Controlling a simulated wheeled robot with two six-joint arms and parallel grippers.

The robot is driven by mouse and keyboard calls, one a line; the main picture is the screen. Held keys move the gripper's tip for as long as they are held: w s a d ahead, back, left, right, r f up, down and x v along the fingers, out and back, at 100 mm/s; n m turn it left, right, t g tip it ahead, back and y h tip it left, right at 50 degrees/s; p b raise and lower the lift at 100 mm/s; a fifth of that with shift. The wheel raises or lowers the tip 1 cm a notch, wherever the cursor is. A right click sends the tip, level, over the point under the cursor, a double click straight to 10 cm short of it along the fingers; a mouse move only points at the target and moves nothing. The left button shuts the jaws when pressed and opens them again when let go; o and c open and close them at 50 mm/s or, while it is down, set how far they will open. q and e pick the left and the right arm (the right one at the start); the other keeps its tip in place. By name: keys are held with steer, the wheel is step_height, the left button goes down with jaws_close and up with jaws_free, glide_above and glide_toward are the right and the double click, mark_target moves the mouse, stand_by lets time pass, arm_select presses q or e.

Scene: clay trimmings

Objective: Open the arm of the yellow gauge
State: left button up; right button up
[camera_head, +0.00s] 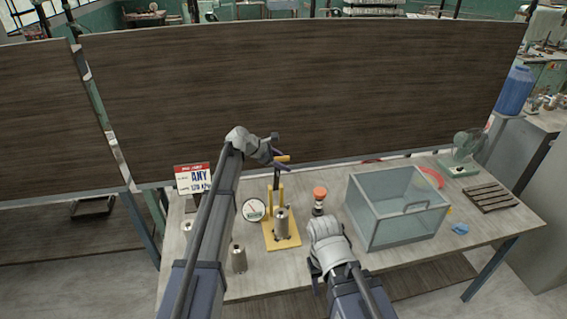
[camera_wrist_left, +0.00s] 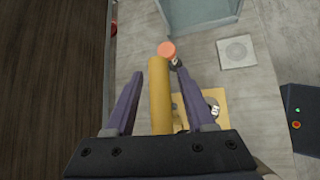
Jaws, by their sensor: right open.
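The yellow gauge (camera_head: 270,238) stands on the table, with a yellow base plate, yellow posts and a round white dial (camera_head: 253,209) at its left. A grey metal cylinder (camera_head: 282,224) stands upright on its base. Its dark arm (camera_head: 276,181) points up and ends in a yellow handle, which shows in the left wrist view (camera_wrist_left: 160,95) as a bar. My left gripper (camera_wrist_left: 157,72) is open, with a finger on each side of that handle and visible gaps. My right gripper (camera_head: 313,272) is open near the table's front edge; its fingertips are largely hidden.
An orange-topped bottle (camera_head: 319,196) stands right of the gauge. A clear box (camera_head: 395,240) stands further right, with a dark slatted rack (camera_head: 490,197) and blue cloth (camera_head: 460,229) beyond. Another metal cylinder (camera_head: 239,259) stands front left. A sign (camera_head: 192,179) stands back left.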

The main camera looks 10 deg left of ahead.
mark_target(276, 158)
arm_select(q)
steer(key=shift+r, duration=0.1)
steer(key=shift+s+a+r+p, duration=0.3)
steer(key=shift+a+r+p, duration=0.1)
steer(key=shift+r+p, duration=0.15)
steer(key=p+v, duration=0.4)
steer(key=v, duration=0.2)
steer(key=shift+s+a, duration=0.1)
steer(key=shift+a, duration=0.1)
